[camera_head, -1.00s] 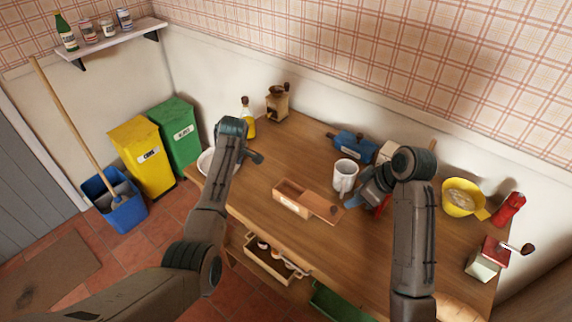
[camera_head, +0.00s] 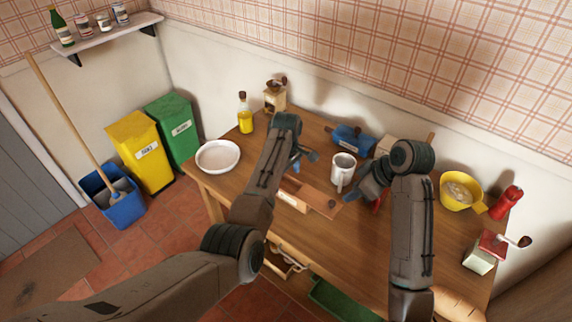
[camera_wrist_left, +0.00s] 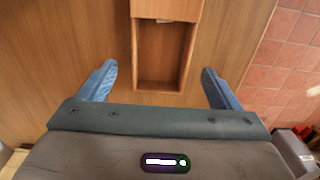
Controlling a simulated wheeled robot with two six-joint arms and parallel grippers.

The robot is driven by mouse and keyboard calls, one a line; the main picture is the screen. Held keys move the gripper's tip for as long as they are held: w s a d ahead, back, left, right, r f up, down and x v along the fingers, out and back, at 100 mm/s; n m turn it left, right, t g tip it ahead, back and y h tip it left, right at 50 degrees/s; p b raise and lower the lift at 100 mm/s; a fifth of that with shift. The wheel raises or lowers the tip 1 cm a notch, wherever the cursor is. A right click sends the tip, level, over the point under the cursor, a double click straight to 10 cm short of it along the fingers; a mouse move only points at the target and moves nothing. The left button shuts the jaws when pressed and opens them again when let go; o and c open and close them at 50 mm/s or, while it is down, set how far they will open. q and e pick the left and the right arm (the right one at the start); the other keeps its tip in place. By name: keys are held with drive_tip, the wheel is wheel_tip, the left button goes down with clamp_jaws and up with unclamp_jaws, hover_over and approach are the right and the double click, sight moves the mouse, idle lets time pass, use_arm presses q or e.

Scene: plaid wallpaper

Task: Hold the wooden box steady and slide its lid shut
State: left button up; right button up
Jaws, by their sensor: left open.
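The wooden box (camera_head: 292,200) lies on the table with a pale label on its front, partly hidden by my left arm. Its sliding lid (camera_head: 325,204) sticks out to the right with a dark spot near its end. In the left wrist view the box (camera_wrist_left: 160,87) has an open compartment at the near end, and the lid (camera_wrist_left: 165,8) covers the far part. My left gripper (camera_head: 302,163) is above the box; in its wrist view its blue fingers (camera_wrist_left: 158,75) are open on either side of the box, apart from it. My right gripper (camera_head: 362,190) is right of the lid; its jaws are unclear.
A white mug (camera_head: 343,172) stands close behind the lid, near my right gripper. A blue grinder-like object (camera_head: 352,140) lies farther back. A white bowl (camera_head: 218,156) and an oil bottle (camera_head: 245,115) are at the left. A yellow bowl (camera_head: 461,195) is at the right.

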sight(286, 187)
use_arm(q)
drive_tip(key=shift+f, duration=1.95)
drive_tip(key=c, duration=1.2)
